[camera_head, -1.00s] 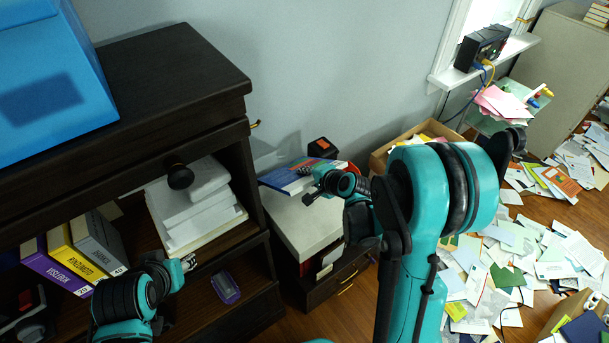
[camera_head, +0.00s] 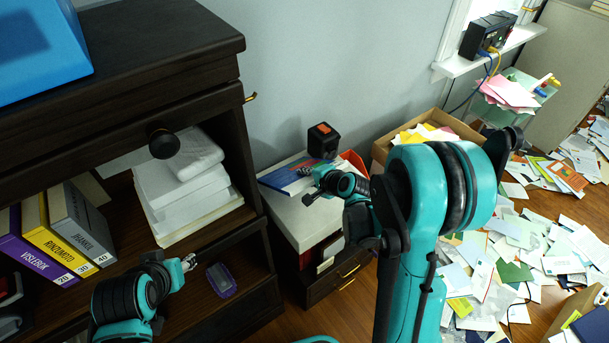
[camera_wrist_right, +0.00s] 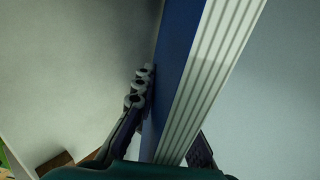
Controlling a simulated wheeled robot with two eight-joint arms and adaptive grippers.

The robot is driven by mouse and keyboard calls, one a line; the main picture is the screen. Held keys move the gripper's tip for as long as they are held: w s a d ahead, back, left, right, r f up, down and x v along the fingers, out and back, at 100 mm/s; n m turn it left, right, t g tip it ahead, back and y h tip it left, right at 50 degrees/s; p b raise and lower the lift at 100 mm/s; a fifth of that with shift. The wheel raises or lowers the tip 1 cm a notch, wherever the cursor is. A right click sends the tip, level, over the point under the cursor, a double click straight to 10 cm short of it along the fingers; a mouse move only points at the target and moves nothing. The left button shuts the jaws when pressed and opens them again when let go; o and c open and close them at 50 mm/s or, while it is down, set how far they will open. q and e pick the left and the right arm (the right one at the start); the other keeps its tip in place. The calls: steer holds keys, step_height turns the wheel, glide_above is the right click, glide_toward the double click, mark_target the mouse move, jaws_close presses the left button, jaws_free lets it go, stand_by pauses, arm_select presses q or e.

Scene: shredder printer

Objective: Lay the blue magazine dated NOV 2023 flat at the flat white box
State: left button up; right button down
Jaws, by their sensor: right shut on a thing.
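The blue magazine (camera_head: 285,179) shows in the head view at the near top of a low white-topped unit, partly hidden by my right gripper (camera_head: 308,185). In the right wrist view the magazine (camera_wrist_right: 178,50) stands between the fingers, with its ribbed pale edge facing the camera. My right gripper (camera_wrist_right: 165,115) is shut on it. The date is not readable. A flat white surface (camera_head: 300,215), which looks like the flat white box, lies below the magazine; I cannot tell whether they touch. My left gripper (camera_head: 188,263) is by the lower shelf, its jaws too small to judge.
A small black box with an orange top (camera_head: 323,140) is behind the magazine. A dark shelf unit (camera_head: 190,80) stands left, with binders (camera_head: 75,220) and a white paper stack (camera_head: 185,195). A carton of papers (camera_head: 425,135) stands right. Loose papers cover the floor at right.

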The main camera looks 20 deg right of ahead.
steer(key=c, duration=1.5)
jaws_free()
steer(key=v, duration=1.2)
steer(key=shift+r, duration=0.1)
